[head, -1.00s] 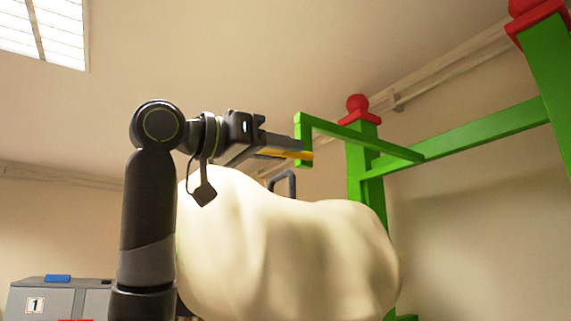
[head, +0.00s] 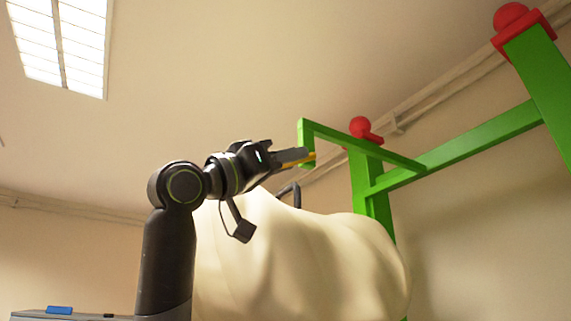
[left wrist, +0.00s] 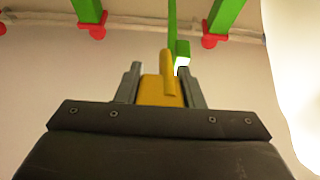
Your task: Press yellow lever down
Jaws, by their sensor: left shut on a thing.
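The lever's far end points toward the green bracket (left wrist: 182,50). Much of the lever is hidden by the fingers in the head view. My right gripper is not in view.
A large cream-coloured rounded body (head: 300,255) with a dark handle (head: 292,192) stands just below my left arm. A green frame with posts (head: 367,180) and red caps (head: 360,127) stands to the right. A grey box with a blue item (head: 59,310) is at bottom left.

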